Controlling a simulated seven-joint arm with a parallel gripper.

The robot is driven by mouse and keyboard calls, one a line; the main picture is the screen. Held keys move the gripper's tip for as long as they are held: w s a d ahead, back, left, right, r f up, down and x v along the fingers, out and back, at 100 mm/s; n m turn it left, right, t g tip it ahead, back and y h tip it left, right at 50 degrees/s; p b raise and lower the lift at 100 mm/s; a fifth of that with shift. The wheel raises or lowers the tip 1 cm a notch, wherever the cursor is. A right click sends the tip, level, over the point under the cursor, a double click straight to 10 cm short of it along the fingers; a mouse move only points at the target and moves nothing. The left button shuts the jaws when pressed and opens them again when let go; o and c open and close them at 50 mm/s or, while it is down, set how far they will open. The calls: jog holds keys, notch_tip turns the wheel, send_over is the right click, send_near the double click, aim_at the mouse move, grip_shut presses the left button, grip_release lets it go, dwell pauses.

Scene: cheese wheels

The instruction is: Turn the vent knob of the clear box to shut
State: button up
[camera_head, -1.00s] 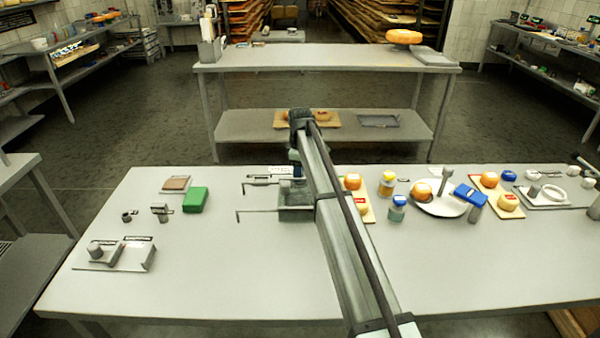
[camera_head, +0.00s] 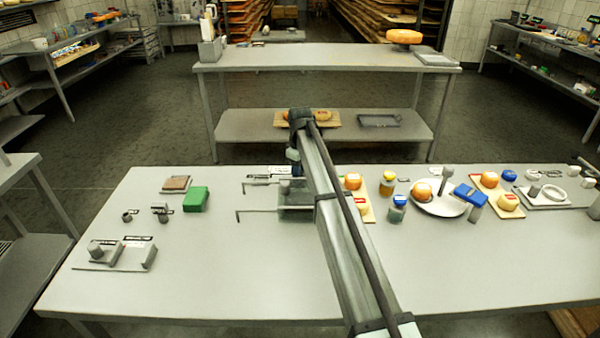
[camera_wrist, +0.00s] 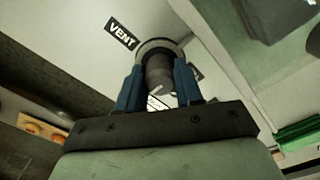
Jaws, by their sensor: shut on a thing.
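The clear box (camera_head: 296,213) stands on the near table, partly hidden behind my arm in the head view. In the wrist view, the dark round vent knob (camera_wrist: 158,72) sits in a lighter ring beside a black label reading VENT (camera_wrist: 121,33). My gripper (camera_wrist: 160,88) has its two blue fingers on either side of the knob and is shut on it. A white mark shows low on the knob. The knob itself and my fingertips are hidden behind my arm in the head view.
Two thin bent rods (camera_head: 262,214) reach left from beside the box. A green block (camera_head: 196,199) lies further left. Cheeses, jars (camera_head: 396,209) and a white plate (camera_head: 432,209) crowd the table to the right.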

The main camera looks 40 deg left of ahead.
jog(key=o, duration=1)
jog(key=shift+o, duration=0.2)
notch_tip(320, 180, up, 14)
jog(key=shift+d+f, duration=0.1)
dwell(0.3)
